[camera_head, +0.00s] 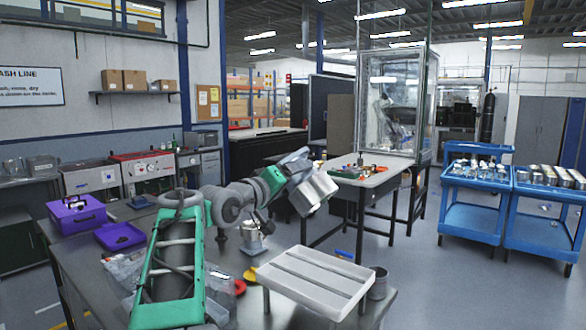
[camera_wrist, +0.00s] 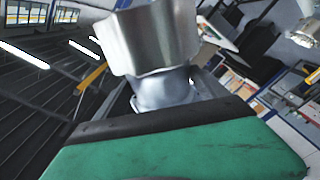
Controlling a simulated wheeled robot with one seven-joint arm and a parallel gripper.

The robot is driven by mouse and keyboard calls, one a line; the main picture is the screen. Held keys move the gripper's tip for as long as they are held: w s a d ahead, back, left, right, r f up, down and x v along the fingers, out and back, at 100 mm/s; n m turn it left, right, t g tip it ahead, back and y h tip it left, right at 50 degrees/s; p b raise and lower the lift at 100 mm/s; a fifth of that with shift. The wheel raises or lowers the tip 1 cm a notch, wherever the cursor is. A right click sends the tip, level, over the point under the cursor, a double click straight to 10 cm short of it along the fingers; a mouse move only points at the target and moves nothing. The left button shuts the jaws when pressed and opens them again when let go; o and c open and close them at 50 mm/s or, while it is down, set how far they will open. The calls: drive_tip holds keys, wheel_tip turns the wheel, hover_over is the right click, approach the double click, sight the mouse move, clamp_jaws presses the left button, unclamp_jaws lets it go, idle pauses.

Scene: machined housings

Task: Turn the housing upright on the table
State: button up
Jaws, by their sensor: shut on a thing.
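A silver metal housing (camera_head: 316,192) is held in the air, tilted, above the back edge of the steel table (camera_head: 222,253) in the head view. My gripper (camera_head: 300,178) is shut on it at the end of my outstretched arm. In the wrist view the housing (camera_wrist: 152,38) fills the upper middle, with a wide flared body and a narrower round part nearest my green gripper body. The finger contact is not clear in either view. The housing is clear of the table.
A pale slotted rack (camera_head: 316,281) stands at the table's front right, with a grey cup (camera_head: 377,284) beside it. A metal part (camera_head: 253,239) stands below the held housing. A purple toolbox (camera_head: 77,214) and clear bags lie left. Blue carts (camera_head: 470,205) stand far right.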

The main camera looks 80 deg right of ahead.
drive_tip(key=n+p, duration=0.3)
drive_tip(key=r+n+p, duration=0.1)
drive_tip(key=n+p, duration=0.2)
drive_tip(key=shift+p, duration=0.3)
drive_tip(key=n+p, duration=0.7)
drive_tip(key=p, duration=0.1)
drive_tip(key=shift+f+n+p, duration=0.2)
drive_tip(key=shift+n+p, duration=0.1)
drive_tip(key=shift+n, duration=0.2)
drive_tip(key=shift+f+n, duration=0.1)
drive_tip(key=shift+n, duration=0.8)
drive_tip(key=n, duration=0.3)
drive_tip(key=shift+n, duration=0.3)
drive_tip(key=n, duration=0.7)
